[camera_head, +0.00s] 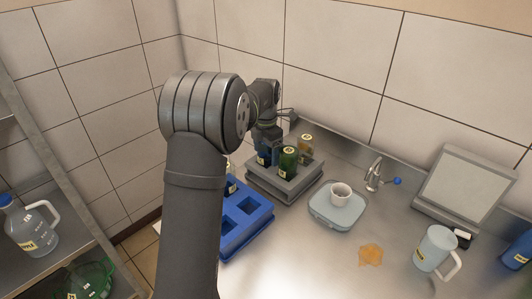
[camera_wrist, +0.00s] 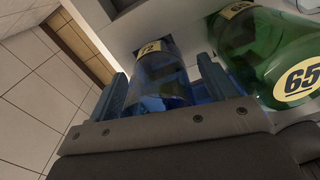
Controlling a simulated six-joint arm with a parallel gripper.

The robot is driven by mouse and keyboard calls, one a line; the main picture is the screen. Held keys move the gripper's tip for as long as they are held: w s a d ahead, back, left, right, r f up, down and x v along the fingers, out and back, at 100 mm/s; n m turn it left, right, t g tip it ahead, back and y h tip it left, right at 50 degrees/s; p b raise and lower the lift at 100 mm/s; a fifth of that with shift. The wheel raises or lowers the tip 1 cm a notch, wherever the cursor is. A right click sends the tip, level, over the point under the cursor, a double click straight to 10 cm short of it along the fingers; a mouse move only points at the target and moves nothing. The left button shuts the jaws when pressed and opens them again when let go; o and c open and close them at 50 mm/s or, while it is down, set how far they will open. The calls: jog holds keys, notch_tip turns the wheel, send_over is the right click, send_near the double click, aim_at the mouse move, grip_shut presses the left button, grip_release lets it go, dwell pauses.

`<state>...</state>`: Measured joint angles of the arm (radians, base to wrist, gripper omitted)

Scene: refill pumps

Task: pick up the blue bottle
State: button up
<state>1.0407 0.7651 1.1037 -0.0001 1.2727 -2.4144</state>
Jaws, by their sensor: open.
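The blue bottle (camera_head: 264,156) stands in the grey crate (camera_head: 288,190) beside a green bottle (camera_head: 288,162), partly hidden by my arm. In the wrist view the blue bottle (camera_wrist: 166,74) is between the two fingers of my gripper (camera_wrist: 160,68), with a pale label near its far end. The fingers are apart, one on each side of it. I cannot tell whether either finger touches it. The green bottle (camera_wrist: 265,55), labelled 65, is close to the right finger.
An amber-topped bottle (camera_head: 305,146) shares the crate. A blue tray (camera_head: 262,219) with square pockets is at its front left.

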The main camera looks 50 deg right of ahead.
jog(key=c, duration=1.1)
jog(key=shift+r, duration=7.95)
jog(key=shift+c, duration=0.2)
